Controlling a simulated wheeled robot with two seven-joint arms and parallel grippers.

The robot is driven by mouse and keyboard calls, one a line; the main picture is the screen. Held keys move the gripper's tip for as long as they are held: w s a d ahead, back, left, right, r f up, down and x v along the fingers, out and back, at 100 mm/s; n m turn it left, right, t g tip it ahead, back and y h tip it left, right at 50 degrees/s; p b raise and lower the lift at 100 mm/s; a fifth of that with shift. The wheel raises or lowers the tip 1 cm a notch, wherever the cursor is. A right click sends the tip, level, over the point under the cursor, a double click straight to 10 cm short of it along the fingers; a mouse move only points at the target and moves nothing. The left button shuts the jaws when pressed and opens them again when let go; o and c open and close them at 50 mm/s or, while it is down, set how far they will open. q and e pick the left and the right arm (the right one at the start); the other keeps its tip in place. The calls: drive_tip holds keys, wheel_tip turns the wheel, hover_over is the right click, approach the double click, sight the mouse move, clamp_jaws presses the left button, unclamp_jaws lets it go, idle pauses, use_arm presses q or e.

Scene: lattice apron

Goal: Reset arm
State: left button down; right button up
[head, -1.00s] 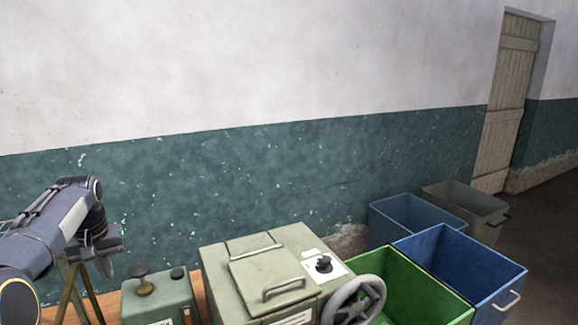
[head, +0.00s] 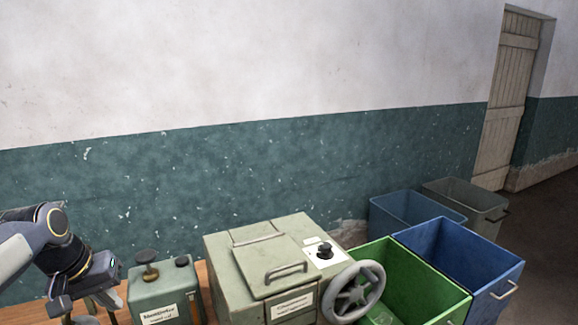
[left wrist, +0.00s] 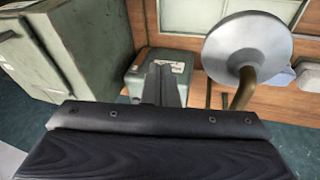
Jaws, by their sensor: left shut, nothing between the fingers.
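My left arm comes in at the lower left of the head view. Its left gripper (head: 92,288) hangs low beside the small green box, partly cut by the frame's lower edge. In the left wrist view, the left gripper (left wrist: 165,72) has its fingers together with nothing between them. My right gripper does not show in any view.
A small green box (head: 165,290) and a larger green machine (head: 225,270) with a grey handwheel (head: 354,292) stand on a wooden bench. Green (head: 400,262) and blue (head: 455,255) bins stand right. The left wrist view shows a grey disc (left wrist: 248,45) on a brass stem.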

use_arm(q)
drive_tip(key=s+d+f+m+t+h+b, duration=0.1)
drive_tip(key=s+d+f, duration=0.4)
drive_tip(key=s+d, duration=0.3)
drive_tip(key=s+d+f+m+t+h+b, duration=0.1)
drive_tip(key=s+d+f, duration=0.4)
drive_tip(key=s, duration=0.6)
drive_tip(key=d, duration=0.2)
drive_tip(key=shift+d+f+m, duration=0.35)
drive_tip(key=shift+f+m, duration=0.05)
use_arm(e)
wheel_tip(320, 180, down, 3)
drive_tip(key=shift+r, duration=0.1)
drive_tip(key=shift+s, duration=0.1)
